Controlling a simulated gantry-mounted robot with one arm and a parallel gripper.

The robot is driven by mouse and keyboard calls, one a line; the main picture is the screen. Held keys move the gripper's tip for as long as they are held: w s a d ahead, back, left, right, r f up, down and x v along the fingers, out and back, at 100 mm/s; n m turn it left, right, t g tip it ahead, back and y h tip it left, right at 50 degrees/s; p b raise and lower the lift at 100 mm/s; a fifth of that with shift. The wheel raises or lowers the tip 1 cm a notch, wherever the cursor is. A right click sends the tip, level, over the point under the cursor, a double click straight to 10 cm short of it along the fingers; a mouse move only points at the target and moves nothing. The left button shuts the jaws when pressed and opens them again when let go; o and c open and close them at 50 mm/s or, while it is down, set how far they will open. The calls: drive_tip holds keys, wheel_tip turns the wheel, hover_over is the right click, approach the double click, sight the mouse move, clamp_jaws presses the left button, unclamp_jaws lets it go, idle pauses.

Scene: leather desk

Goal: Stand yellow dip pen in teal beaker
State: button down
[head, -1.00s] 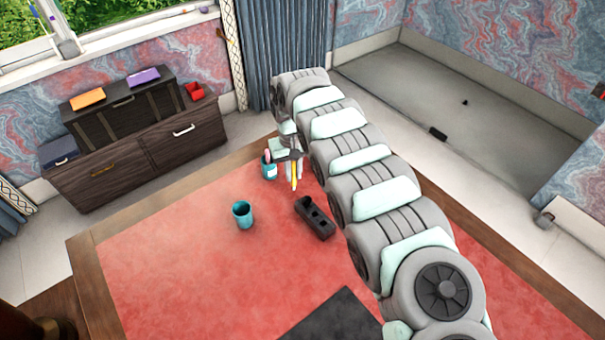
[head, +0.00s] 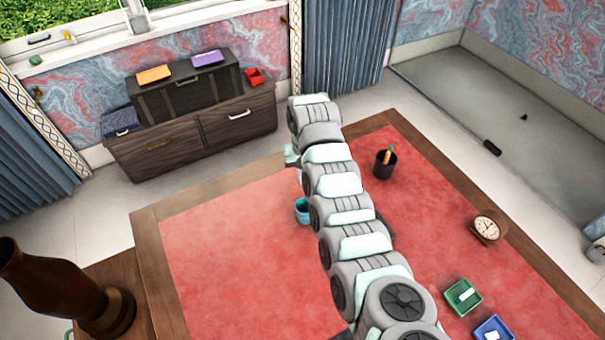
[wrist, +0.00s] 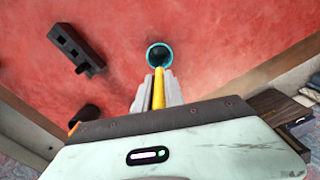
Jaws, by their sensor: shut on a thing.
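The yellow dip pen (wrist: 158,92) is held between the fingers of my gripper (wrist: 158,80), which is shut on it. In the wrist view the pen points up the picture toward the teal beaker (wrist: 149,56). The beaker's round mouth shows dark inside, just beyond the fingertips; I cannot tell the height gap between them. In the head view the teal beaker (head: 301,213) stands upright on the red desk top, partly covered by my arm. My gripper's fingers and the pen are hidden behind my arm there.
A black block with holes (wrist: 76,48) lies left of the beaker in the wrist view. A dark cup (head: 384,165) holding an orange item, a clock (head: 486,227), a green tray (head: 462,298) and a blue tray (head: 493,330) stand right of my arm. The desk's left is clear.

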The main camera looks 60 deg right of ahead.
drive_tip(key=shift+s+f+b, duration=0.1)
drive_tip(key=shift+f+b, duration=0.45)
drive_tip(key=shift+f, duration=0.65)
drive_tip(key=shift+f+b, duration=2.4)
drive_tip(key=shift+f, duration=2.6)
drive_tip(key=c, duration=1.3)
unclamp_jaws()
drive_tip(key=shift+c, duration=0.2)
wheel_tip(320, 180, up, 11)
drive_tip(key=shift+f, duration=0.1)
